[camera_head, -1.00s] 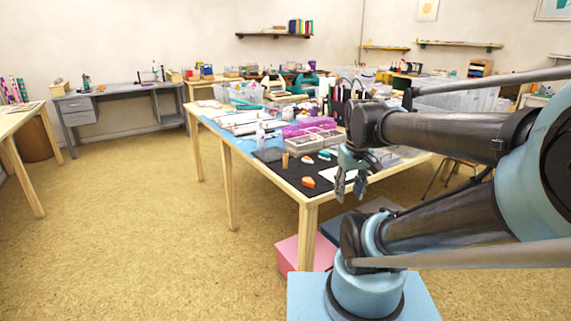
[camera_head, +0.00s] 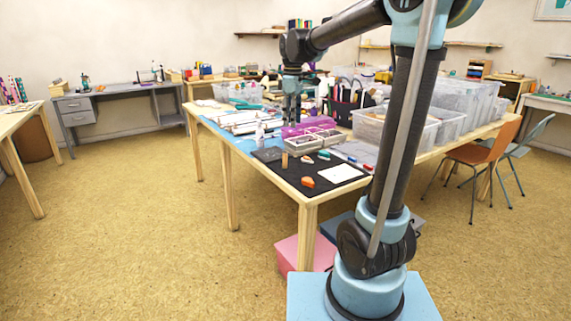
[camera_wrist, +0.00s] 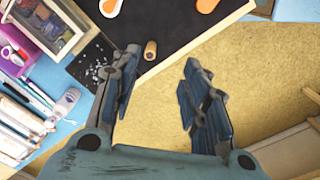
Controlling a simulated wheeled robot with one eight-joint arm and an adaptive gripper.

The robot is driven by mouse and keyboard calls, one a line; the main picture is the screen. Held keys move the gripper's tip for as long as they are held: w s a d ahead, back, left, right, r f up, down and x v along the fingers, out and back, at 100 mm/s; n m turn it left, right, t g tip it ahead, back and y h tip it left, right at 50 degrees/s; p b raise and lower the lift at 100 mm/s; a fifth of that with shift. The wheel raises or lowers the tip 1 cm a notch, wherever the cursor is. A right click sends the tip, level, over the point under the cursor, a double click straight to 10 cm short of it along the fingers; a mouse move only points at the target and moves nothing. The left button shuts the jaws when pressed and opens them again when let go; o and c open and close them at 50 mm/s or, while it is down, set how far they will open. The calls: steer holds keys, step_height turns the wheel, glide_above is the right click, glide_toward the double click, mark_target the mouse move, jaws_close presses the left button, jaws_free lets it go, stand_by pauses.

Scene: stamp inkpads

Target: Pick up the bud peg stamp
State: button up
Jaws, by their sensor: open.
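A small wooden peg (camera_head: 285,160), which looks like the bud peg stamp, stands upright near the left edge of the black mat (camera_head: 339,186) on the table. In the wrist view the peg (camera_wrist: 151,49) shows near the mat's edge, beyond my fingertips and nearer the left one. Its stamp face cannot be made out. My gripper (camera_head: 291,113) is open and empty, pointing down above the table, and in the head view it appears above and behind the peg. In the wrist view my gripper's fingers (camera_wrist: 160,65) are spread wide apart.
An orange-topped stamp (camera_head: 307,182), a second orange and white one (camera_head: 307,159) and a white sheet (camera_head: 339,173) lie on the mat. Trays (camera_head: 304,143) and clear bins (camera_head: 398,128) crowd the table behind.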

mark_target(285, 157)
steer(key=shift+n, duration=0.6)
steer(key=w+a+f, duration=0.1)
steer(key=f, duration=1)
steer(key=w+a+f, duration=0.1)
steer(key=f, duration=0.5)
steer(key=shift+w+a, duration=0.3)
steer(key=shift+a, duration=0.05)
steer(key=c, duration=0.9)
